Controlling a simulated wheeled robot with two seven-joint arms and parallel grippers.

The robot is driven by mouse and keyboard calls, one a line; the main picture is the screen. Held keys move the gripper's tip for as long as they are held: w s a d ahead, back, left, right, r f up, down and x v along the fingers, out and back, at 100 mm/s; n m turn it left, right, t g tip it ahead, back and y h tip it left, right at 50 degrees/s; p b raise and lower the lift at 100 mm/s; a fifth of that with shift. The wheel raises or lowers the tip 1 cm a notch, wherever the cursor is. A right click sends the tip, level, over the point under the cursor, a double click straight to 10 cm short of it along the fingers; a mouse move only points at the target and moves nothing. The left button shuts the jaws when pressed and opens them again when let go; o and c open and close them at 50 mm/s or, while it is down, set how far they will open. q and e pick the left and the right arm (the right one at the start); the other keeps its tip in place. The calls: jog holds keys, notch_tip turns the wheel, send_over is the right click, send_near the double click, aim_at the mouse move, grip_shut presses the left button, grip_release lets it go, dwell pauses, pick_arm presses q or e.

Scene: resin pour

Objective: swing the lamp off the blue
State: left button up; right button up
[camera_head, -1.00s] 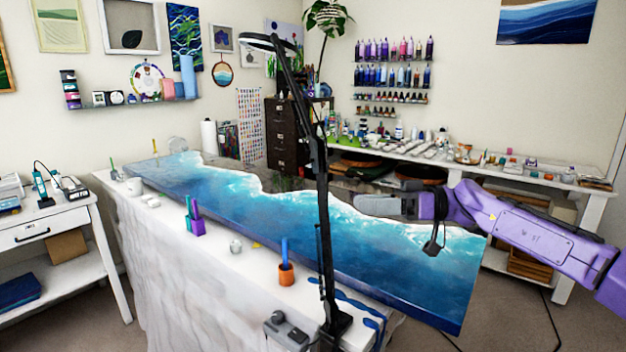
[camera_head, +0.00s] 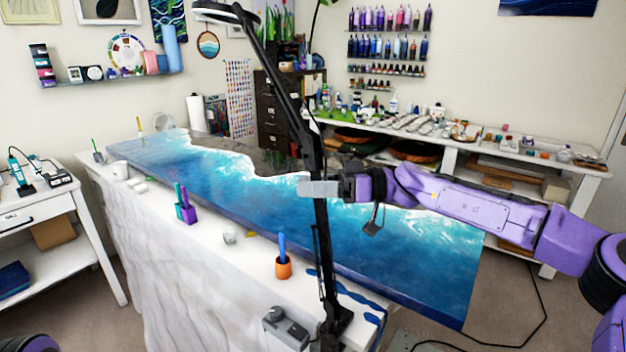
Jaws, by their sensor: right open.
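The black lamp (camera_head: 287,85) stands clamped at the near right corner of the table, its arm rising and leaning left to a round head (camera_head: 225,12) at the top left. The blue resin panel (camera_head: 400,255) lies along the table, with a white wave edge. My right gripper (camera_head: 318,189) comes in from the right with its grey fingers at the lamp's post, at about mid height. The fingers overlap the post in the picture; I cannot tell whether they touch it. It is open. My left gripper is not in view.
Along the table's near edge stand a purple and teal cup holder (camera_head: 186,208), a small pale jar (camera_head: 230,237), an orange cup (camera_head: 283,267) and a grey box (camera_head: 286,327). A cluttered white bench (camera_head: 470,147) runs behind. A white side table (camera_head: 50,215) is at the left.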

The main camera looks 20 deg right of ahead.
jog(key=shift+s+d+r, duration=0.1)
jog(key=shift+s+r, duration=0.1)
jog(key=shift+s, duration=0.2)
jog(key=shift+d, duration=0.1)
grip_shut()
dwell(0.8)
grip_release()
jog(key=shift+w+f, duration=0.15)
jog(key=shift+w, duration=0.15)
jog(key=b+v, duration=0.3)
jog(key=v, duration=0.7)
jog(key=shift+s+d+b, duration=0.15)
jog(key=shift+b, duration=0.25)
